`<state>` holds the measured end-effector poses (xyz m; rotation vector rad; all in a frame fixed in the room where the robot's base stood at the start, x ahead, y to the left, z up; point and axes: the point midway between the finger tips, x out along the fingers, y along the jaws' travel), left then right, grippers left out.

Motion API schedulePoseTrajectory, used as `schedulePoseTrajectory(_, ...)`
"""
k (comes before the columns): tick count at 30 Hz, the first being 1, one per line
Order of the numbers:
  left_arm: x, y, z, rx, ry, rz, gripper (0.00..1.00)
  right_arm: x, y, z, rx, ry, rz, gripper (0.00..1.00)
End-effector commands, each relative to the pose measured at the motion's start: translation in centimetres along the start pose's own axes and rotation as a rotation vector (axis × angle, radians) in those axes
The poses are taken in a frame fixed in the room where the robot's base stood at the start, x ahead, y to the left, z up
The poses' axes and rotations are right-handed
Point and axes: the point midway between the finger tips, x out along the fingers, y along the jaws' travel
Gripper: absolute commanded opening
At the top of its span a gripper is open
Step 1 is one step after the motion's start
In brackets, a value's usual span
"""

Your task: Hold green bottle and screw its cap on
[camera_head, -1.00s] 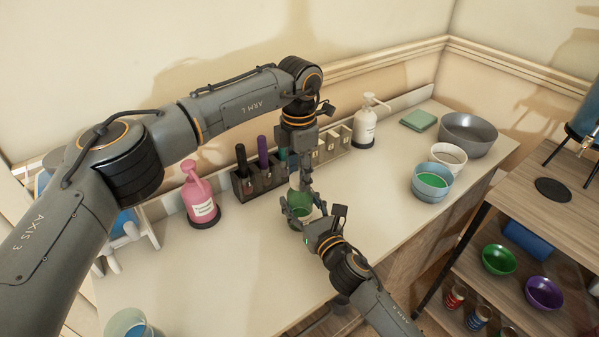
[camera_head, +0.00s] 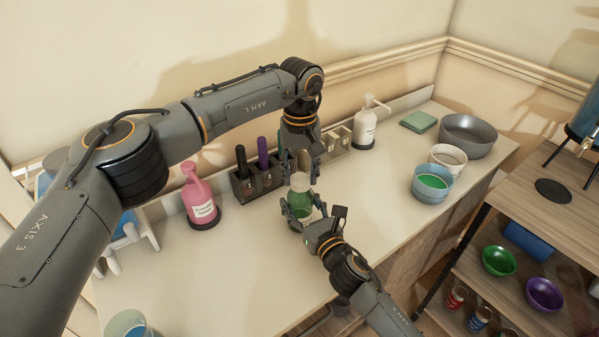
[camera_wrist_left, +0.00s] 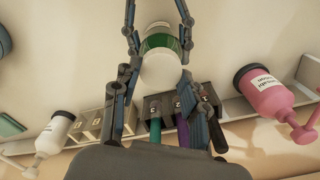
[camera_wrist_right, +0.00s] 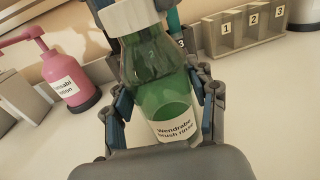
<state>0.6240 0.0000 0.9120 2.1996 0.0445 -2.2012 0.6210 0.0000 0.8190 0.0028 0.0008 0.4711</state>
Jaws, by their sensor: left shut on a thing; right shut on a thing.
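The green bottle (camera_head: 300,201) stands upright at the counter's middle. My right gripper (camera_head: 303,213) is shut around its body from the front right. In the right wrist view the bottle (camera_wrist_right: 155,75) has a white label and green liquid inside. The white cap (camera_head: 299,181) sits on top of the bottle; it also shows in the left wrist view (camera_wrist_left: 161,70). My left gripper (camera_head: 300,172) points down from above, its fingers on either side of the cap and shut on it. How far the cap is threaded cannot be told.
A slotted rack (camera_head: 258,182) with markers stands behind the bottle. A pink pump bottle (camera_head: 200,196) is at the left, a white pump bottle (camera_head: 365,127) at the back. Bowls (camera_head: 431,184) stand at the right. The counter's front left is mostly clear.

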Motion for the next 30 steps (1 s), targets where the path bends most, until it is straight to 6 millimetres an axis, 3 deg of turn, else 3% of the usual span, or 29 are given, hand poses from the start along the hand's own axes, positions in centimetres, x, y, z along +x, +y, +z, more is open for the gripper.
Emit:
schedulePoseTrajectory(2,-0.1,0.0,-0.1,-0.004,0.003,0.0,0.33,0.0,0.0,-0.1,0.0,0.002,0.0,0.0)
schedulePoseTrajectory(3,-0.1,0.0,-0.1,-0.004,0.003,0.0,0.46,0.0,0.0,-0.1,0.0,0.002,0.0,0.0)
schedulePoseTrajectory(6,-0.1,0.0,-0.1,-0.005,0.002,0.001,0.66,0.0,0.0,-0.1,0.0,0.002,0.0,0.0)
schedulePoseTrajectory(17,-0.2,0.0,0.0,-0.006,0.001,0.001,0.66,0.0,0.0,-0.1,0.0,0.002,0.0,0.0)
schedulePoseTrajectory(30,-4.5,0.0,0.0,-0.006,0.001,0.0,0.66,0.0,0.0,-0.1,0.0,0.002,0.0,0.0)
